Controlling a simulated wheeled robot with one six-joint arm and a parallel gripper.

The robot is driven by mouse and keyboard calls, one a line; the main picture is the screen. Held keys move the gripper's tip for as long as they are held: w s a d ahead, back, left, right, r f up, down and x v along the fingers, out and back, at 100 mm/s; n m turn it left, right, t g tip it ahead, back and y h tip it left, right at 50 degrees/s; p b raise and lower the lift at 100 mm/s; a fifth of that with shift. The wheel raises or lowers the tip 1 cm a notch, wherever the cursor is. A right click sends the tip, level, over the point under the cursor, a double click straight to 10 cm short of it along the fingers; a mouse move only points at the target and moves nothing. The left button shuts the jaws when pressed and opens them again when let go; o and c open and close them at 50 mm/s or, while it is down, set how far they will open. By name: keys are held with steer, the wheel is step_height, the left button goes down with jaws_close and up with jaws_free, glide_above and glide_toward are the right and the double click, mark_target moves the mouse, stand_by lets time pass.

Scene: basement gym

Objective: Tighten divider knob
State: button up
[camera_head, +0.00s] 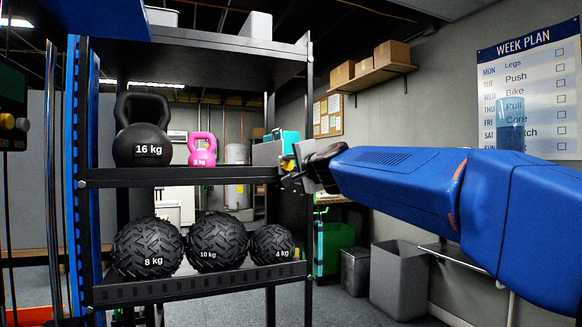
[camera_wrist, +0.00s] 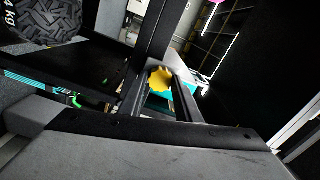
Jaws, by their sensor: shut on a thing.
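The yellow knob (camera_head: 288,164) is at the right end of the upper rack shelf (camera_head: 180,179), beside a grey upright panel (camera_head: 267,153) that may be the divider. My gripper (camera_head: 287,178) reaches in from the right and is shut on the knob, with its fingers partly covering it. In the wrist view the lobed yellow knob (camera_wrist: 159,79) shows near the middle, by dark bars. I cannot tell how tight the knob is or where its shaft meets the panel.
A black 16 kg kettlebell (camera_head: 143,135) and a pink kettlebell (camera_head: 202,150) stand on the same shelf. A teal box (camera_head: 286,137) is behind the knob. Textured balls (camera_head: 147,247) fill the shelf below. The black rack post (camera_head: 309,240) is close to my gripper.

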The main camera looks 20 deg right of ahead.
steer(key=shift+f, duration=0.1)
stand_by(0.4)
steer(key=o, duration=1.1)
steer(key=shift+c, duration=0.2)
steer(key=s, duration=1.7)
steer(key=shift+s, duration=0.25)
